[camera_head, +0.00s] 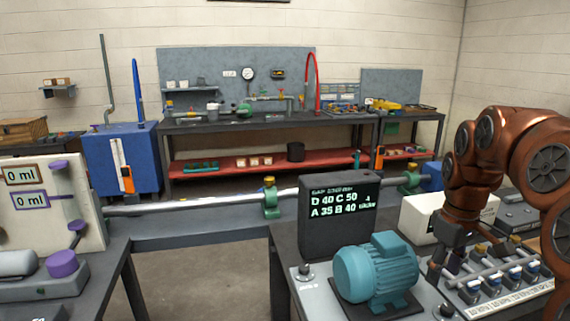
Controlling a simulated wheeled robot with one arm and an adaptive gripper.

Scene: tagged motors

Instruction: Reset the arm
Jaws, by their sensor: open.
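My copper-coloured arm (490,150) reaches in from the right edge, bent so that its end points down. My gripper (446,262) is dark and open, low over the right bench, beside the teal motor (375,270) and at the left end of a row of small valves (500,275). I see nothing between its fingers. Whether a fingertip touches the fittings below cannot be told.
A white box (425,215) stands behind my gripper. A pipe (200,203) with green valves runs across to a panel at left. Open floor (200,270) lies between the benches.

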